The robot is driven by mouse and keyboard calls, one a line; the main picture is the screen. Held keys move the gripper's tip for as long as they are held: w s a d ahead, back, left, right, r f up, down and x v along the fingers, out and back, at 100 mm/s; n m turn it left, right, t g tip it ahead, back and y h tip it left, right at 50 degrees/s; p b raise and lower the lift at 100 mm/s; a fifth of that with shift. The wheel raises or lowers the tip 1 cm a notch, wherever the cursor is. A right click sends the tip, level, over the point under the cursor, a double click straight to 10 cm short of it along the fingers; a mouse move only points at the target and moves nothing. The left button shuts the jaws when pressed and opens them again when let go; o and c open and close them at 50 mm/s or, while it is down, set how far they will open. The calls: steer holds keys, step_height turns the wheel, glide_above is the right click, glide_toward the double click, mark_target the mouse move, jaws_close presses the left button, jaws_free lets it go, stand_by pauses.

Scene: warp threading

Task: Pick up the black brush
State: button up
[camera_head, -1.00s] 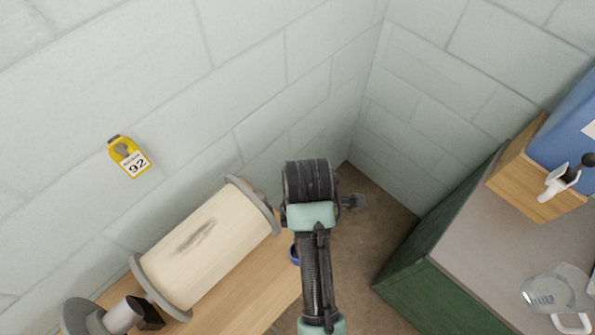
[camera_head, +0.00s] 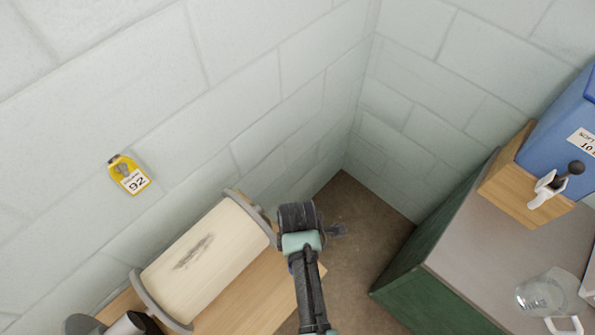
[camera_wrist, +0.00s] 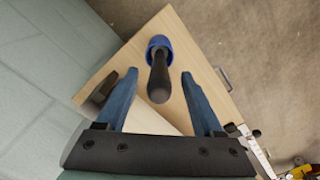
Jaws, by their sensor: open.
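In the wrist view, a black handle (camera_wrist: 159,80), which appears to be the black brush, stands up from a round blue holder (camera_wrist: 159,46) on a wooden bench top (camera_wrist: 190,50). The handle points towards the camera. My gripper (camera_wrist: 158,74) is open, with one blue finger on each side of the handle in the picture. I see no contact, and the depth between them is unclear. In the head view my wrist (camera_head: 297,222) is over the bench's right end and hides the brush; only a sliver of blue shows beside the arm.
A large cream spool (camera_head: 205,258) with grey flanges lies on the bench, left of my arm. A pale block wall runs behind, with a yellow tag (camera_head: 129,175) marked 92. A green cabinet (camera_head: 430,272) on the right bears a blue container (camera_head: 560,130) and a glass jug (camera_head: 540,295).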

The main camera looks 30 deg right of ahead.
jaws_close()
stand_by(0.3)
steer(key=shift+r, duration=0.1)
